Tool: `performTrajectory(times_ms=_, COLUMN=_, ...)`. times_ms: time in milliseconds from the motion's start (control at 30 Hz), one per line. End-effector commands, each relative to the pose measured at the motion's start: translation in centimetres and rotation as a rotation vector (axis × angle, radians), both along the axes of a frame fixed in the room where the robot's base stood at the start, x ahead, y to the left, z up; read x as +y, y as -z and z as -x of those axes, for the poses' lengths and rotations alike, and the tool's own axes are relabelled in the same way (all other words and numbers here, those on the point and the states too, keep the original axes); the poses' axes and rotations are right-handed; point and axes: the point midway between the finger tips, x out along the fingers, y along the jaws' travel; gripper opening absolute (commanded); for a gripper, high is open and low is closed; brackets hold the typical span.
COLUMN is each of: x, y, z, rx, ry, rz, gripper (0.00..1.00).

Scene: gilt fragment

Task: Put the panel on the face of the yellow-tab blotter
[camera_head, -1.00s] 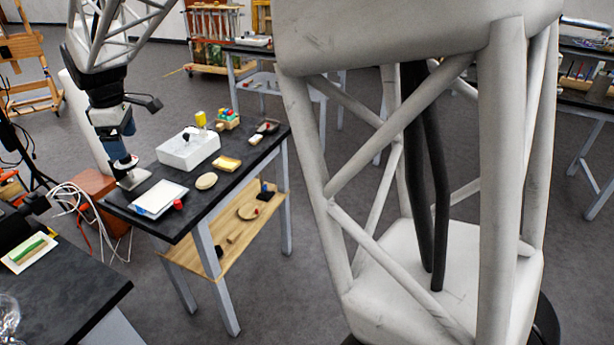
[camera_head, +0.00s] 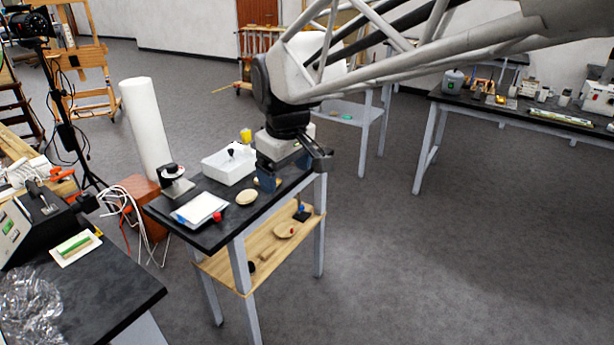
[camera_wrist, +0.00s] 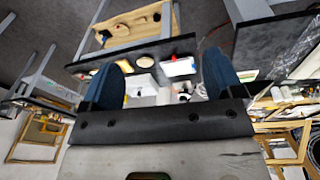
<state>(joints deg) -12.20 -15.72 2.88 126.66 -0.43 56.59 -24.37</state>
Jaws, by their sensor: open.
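My gripper (camera_head: 284,174) is open over the right end of the dark table, its blue fingers pointing down. In the wrist view my gripper (camera_wrist: 168,61) has an empty gap between its fingers. A flat white pad (camera_head: 200,206) with blue at its edge lies near the table's front left; it also shows in the wrist view (camera_wrist: 178,67). A cream card (camera_head: 76,247) with a green stripe lies on the nearer left table. I cannot tell which of these is the panel or the blotter. No yellow tab is clear; my gripper hides part of the table's right end.
A white tub (camera_head: 228,166), a round tan disc (camera_head: 246,197), a red knob (camera_head: 217,217) and a dark-topped stand (camera_head: 175,181) share the table. A yellow cup-like thing (camera_head: 246,135) is behind the tub. Crumpled clear film (camera_head: 32,308) lies on the left table.

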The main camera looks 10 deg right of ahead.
Motion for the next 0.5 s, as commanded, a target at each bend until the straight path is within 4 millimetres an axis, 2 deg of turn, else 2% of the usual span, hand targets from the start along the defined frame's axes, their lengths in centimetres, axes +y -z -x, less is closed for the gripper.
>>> performTrajectory(times_ms=200, x=-3.8, y=1.0, z=5.2, rx=-0.016, ry=0.169, rz=-0.022, gripper=0.86)
performTrajectory(times_ms=500, x=-7.9, y=3.3, z=12.2, rx=-0.036, ry=0.403, rz=-0.055, gripper=0.86)
